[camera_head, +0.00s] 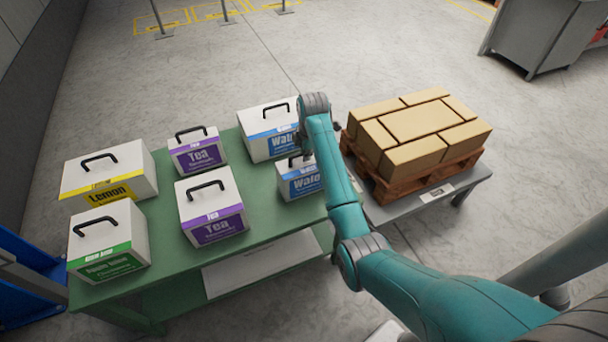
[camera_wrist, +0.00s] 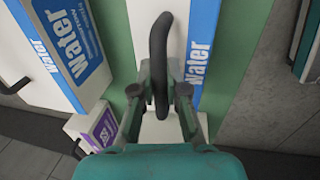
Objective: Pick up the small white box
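The small white box (camera_head: 292,190) has a blue "Water" label and a black handle. It stands on the green table near its right edge. In the wrist view its white top and blue-labelled side (camera_wrist: 205,40) lie below my gripper (camera_wrist: 161,78). The two fingers are close on either side of the black handle (camera_wrist: 161,40), with little or no gap left. In the head view my arm hides the gripper and part of the box. The box still appears to rest on the table.
A larger white Water box (camera_head: 258,143) stands close behind. Tea boxes (camera_head: 210,207) (camera_head: 197,150), a Lemon box (camera_head: 110,175) and a green-labelled box (camera_head: 110,240) share the green table (camera_head: 265,228). A pallet of cartons (camera_head: 422,122) stands on a grey table at the right.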

